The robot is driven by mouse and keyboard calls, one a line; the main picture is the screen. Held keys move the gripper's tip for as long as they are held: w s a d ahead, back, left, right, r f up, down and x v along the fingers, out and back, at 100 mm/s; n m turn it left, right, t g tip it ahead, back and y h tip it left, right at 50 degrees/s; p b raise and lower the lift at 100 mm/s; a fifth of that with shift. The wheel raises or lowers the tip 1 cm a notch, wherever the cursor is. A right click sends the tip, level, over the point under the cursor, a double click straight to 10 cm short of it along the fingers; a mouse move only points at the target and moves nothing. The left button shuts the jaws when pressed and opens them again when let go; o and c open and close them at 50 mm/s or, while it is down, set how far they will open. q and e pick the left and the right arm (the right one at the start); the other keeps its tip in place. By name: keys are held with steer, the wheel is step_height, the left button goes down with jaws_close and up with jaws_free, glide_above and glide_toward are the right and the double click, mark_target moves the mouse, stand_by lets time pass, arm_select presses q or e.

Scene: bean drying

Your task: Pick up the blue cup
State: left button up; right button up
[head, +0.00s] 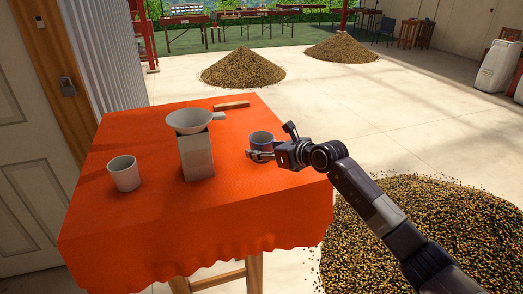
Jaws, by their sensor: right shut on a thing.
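The blue cup (261,139) stands upright at the right part of the table with the red-orange cloth (150,222). My right gripper (266,155) reaches in from the right and is shut on the cup, with a finger across its lower front. Part of the cup's right side is hidden by the gripper. I cannot tell whether the cup touches the cloth or is lifted slightly. My left gripper is not in view.
A white cup (124,174) stands at the table's left. A grey stand (197,157) with a white funnel (190,119) is in the middle. A wooden bar (231,105) lies behind. Bean piles (243,68) cover parts of the floor.

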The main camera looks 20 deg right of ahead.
steer(key=shift+c, duration=1.5)
steer(key=shift+r, duration=0.2)
step_height(320, 180, up, 20)
steer(key=b, duration=0.4)
steer(key=shift+f, duration=0.15)
